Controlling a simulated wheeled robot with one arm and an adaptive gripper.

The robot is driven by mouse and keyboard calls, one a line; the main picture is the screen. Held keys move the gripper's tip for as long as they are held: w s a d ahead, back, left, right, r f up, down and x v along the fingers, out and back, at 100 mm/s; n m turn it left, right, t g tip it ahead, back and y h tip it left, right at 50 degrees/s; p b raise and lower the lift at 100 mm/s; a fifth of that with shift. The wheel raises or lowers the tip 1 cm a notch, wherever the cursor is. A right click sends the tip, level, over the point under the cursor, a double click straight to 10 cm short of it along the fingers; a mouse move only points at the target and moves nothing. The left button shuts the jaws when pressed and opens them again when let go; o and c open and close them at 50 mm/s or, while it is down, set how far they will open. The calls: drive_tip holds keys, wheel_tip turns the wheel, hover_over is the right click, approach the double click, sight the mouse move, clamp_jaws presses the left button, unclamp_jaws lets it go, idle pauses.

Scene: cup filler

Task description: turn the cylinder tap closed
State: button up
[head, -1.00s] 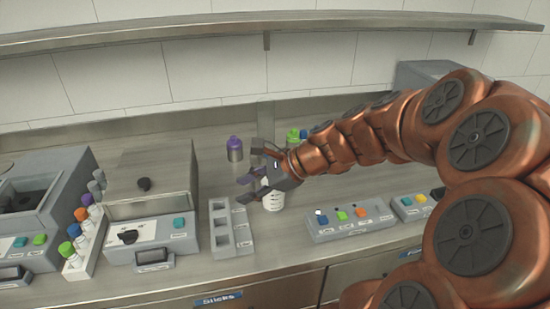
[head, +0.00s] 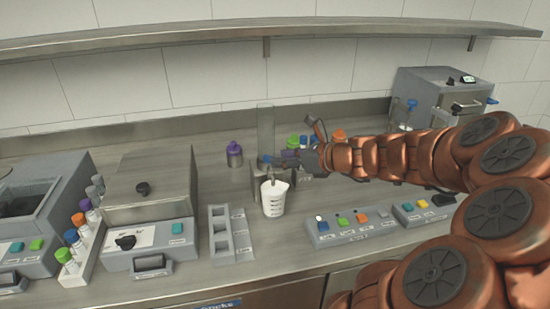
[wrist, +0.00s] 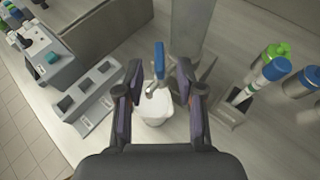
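The cylinder tap has a blue lever (wrist: 159,62) above a metal spout, seen in the wrist view between my fingers. In the head view the blue lever (head: 266,159) is small and partly hidden by my gripper. The clear upright cylinder (head: 266,128) rises behind it. A white beaker (head: 273,203) stands upright under the spout; it also shows in the wrist view (wrist: 156,108). My gripper (wrist: 158,76) is open, one finger on each side of the lever, with visible gaps. I cannot tell its height relative to the lever.
Bottles with green, blue and orange caps stand right of the cylinder, beside my gripper. A purple-capped bottle (head: 234,154) is to the left. A grey slotted rack (head: 224,247) and a button panel (head: 350,226) lie in front.

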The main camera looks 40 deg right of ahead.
drive_tip(key=shift+x, duration=1.6)
drive_tip(key=shift+c, duration=0.4)
clamp_jaws()
